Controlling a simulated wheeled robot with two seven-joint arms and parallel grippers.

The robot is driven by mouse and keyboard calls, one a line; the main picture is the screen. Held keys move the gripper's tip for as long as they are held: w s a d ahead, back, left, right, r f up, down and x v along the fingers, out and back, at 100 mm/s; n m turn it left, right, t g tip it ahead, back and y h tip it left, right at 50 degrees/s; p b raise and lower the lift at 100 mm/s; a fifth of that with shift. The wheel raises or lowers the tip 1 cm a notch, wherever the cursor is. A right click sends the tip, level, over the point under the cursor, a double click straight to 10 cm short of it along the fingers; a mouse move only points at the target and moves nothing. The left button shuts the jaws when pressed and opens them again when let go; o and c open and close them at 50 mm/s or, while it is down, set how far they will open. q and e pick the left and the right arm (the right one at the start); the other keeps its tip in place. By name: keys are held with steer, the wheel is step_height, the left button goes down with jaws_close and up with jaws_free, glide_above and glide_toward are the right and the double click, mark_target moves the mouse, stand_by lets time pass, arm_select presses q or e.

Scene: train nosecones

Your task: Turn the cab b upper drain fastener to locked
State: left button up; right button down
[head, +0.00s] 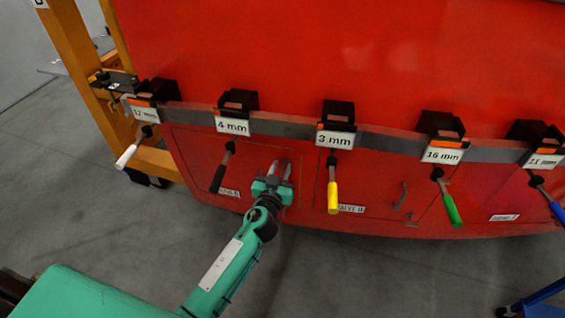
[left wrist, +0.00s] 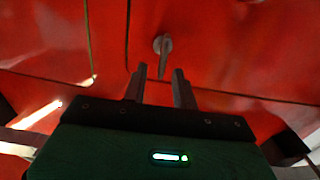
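My left gripper (head: 280,166) reaches up to the lower part of the red nosecone, between the black-handled and yellow-handled tools. In the left wrist view its two fingers (left wrist: 160,72) are parted with nothing between them. A small grey metal fastener (left wrist: 162,45) with a round head and short lever sits on the red panel just beyond the fingertips, roughly in line with the gap. The lever points roughly up and down in that view. In the head view the gripper covers this spot. Its lock state cannot be told. My right gripper is not in view.
Tools hang from labelled black holders along a grey strip: white (head: 127,155), black (head: 219,174), yellow (head: 333,195), green (head: 452,209) and blue handles. A curved grey handle (head: 400,196) is on the panel at right. A yellow frame (head: 80,60) stands left. Grey floor lies below.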

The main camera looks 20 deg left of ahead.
arm_select(q)
steer(key=shift+w, duration=0.95)
steer(key=c, duration=0.6)
jaws_close()
